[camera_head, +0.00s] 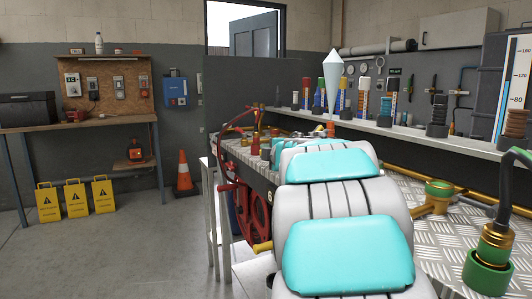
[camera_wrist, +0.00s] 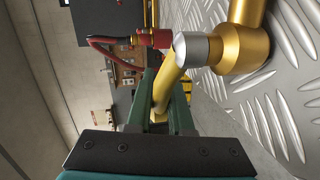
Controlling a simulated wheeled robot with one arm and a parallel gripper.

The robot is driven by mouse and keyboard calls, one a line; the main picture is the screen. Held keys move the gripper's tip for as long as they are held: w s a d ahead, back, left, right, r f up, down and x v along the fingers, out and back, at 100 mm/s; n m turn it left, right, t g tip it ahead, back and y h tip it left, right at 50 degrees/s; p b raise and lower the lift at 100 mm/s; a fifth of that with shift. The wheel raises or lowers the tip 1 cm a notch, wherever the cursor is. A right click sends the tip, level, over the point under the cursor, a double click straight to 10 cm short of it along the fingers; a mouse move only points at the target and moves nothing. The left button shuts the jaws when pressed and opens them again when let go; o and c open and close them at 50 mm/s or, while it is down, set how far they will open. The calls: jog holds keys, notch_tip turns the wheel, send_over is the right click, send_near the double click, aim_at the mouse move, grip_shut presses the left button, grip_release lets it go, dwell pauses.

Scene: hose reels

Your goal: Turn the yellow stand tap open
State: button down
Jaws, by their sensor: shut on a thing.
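In the wrist view, the dark green fingers of my gripper (camera_wrist: 160,101) stand on either side of a yellow lever (camera_wrist: 170,87) and are shut on it. The lever slants up towards a brass tap body (camera_wrist: 240,48) with a silver collar (camera_wrist: 191,48). A red fitting (camera_wrist: 152,39) with a red hose sits beyond the collar. The tap body lies against a diamond-plate surface (camera_wrist: 285,100). In the head view, my own white and turquoise arm hides my gripper and the lever it holds.
In the head view, a red hose reel (camera_head: 240,205) stands left of my arm. A green-capped brass fitting (camera_head: 438,190) and a green-and-brass hose coupling (camera_head: 490,258) are on the right.

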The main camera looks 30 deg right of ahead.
jog(key=c, duration=0.8)
grip_release()
jog(key=shift+a, duration=0.1)
jog(key=shift+c, duration=0.2)
